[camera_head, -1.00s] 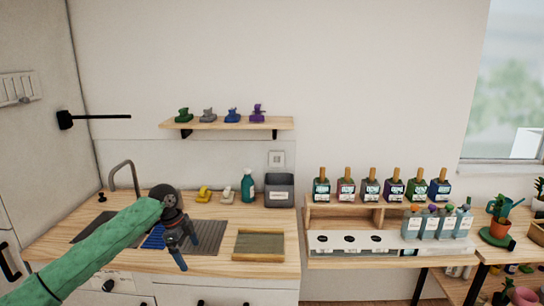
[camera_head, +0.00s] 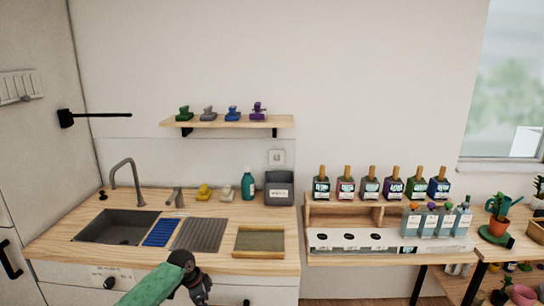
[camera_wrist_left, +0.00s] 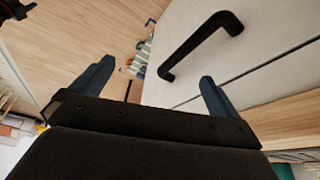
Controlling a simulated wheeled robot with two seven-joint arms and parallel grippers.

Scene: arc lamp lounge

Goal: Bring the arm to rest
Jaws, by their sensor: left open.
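My left arm, in a green sleeve, comes in at the bottom of the head view. Its gripper (camera_head: 198,297) is low in front of the counter and partly cut off by the lower edge. In the left wrist view the gripper (camera_wrist_left: 158,92) shows two dark blue fingers spread wide with nothing between them. A black cabinet handle (camera_wrist_left: 200,42) on a pale door lies beyond the fingers, apart from them as far as I can tell. My right gripper is in neither view.
The wooden counter (camera_head: 60,237) holds a sink (camera_head: 118,227), a blue ribbed mat (camera_head: 163,232), a grey drainer (camera_head: 200,235), a framed tray (camera_head: 259,243), a teal bottle (camera_head: 248,185) and a grey bin (camera_head: 279,188). Bottles and a white rack (camera_head: 345,240) stand on the right table.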

